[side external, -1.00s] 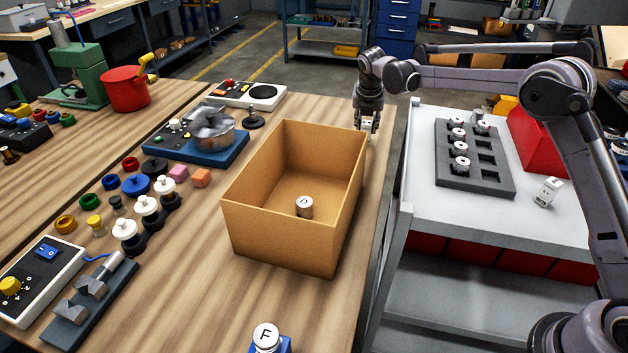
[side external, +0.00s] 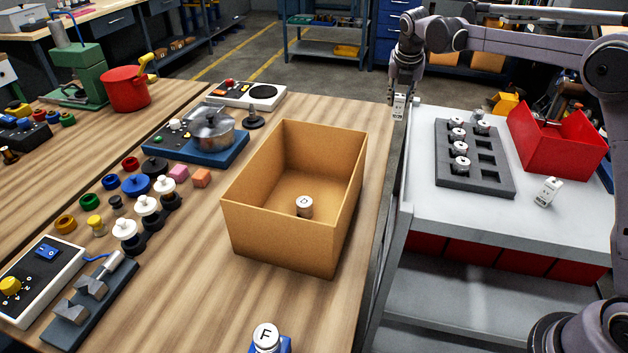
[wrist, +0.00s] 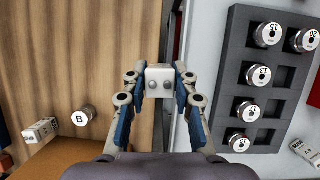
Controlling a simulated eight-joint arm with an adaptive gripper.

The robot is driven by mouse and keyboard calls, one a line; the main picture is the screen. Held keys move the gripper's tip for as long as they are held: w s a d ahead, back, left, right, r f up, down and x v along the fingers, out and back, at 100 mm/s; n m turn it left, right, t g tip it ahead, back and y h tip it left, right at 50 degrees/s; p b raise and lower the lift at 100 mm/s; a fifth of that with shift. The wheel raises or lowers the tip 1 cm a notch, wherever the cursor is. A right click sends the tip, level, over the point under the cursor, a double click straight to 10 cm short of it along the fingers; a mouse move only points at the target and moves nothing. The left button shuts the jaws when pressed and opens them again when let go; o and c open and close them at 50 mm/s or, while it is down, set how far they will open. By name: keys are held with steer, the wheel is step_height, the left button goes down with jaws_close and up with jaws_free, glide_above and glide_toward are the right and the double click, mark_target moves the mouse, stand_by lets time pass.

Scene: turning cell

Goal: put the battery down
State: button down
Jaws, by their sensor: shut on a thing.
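My gripper (side external: 402,90) is shut on a battery (side external: 399,107), a small white block with dark print on its side. It hangs above the gap between the wooden bench and the grey cart. In the wrist view the battery (wrist: 159,80) sits between the two fingertips, with its two round studs facing the camera. Another white block (side external: 549,191) with dark print lies tilted on the cart top, right of the rack, and shows partly at the right edge of the wrist view (wrist: 305,151).
An open cardboard box (side external: 272,238) on the bench holds a silver cylinder (side external: 304,206). A dark rack (side external: 497,190) on the cart holds several cylinders and has empty pockets. A red bin (side external: 560,150) stands behind. A cylinder marked B (wrist: 83,117) shows left in the wrist view.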

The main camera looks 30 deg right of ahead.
steer(key=s+d+r+m, duration=0.1)
steer(key=s+d+r, duration=0.25)
steer(key=s, duration=0.35)
steer(key=s+d+r, duration=0.2)
steer(key=s+d, duration=0.2)
steer(key=s, duration=0.3)
steer(key=s+d+r+m, duration=0.1)
steer(key=s+d+r, duration=0.25)
steer(key=s, duration=0.35)
steer(key=s+d+m+g, duration=0.1)
steer(key=s, duration=1.2)
steer(key=s+a+f+m+h, duration=0.15)
steer(key=s+f, duration=0.25)
steer(key=s, duration=0.9)
glide_above(512, 215)
step_height(512, 215, down, 7)
steer(key=shift+m+g, duration=0.3)
steer(key=shift+m, duration=0.05)
steer(key=shift+f, duration=2.2)
steer(key=shift+f, duration=0.1)
steer(key=c, duration=1.1)
jaws_free()
steer(key=shift+o, duration=0.2)
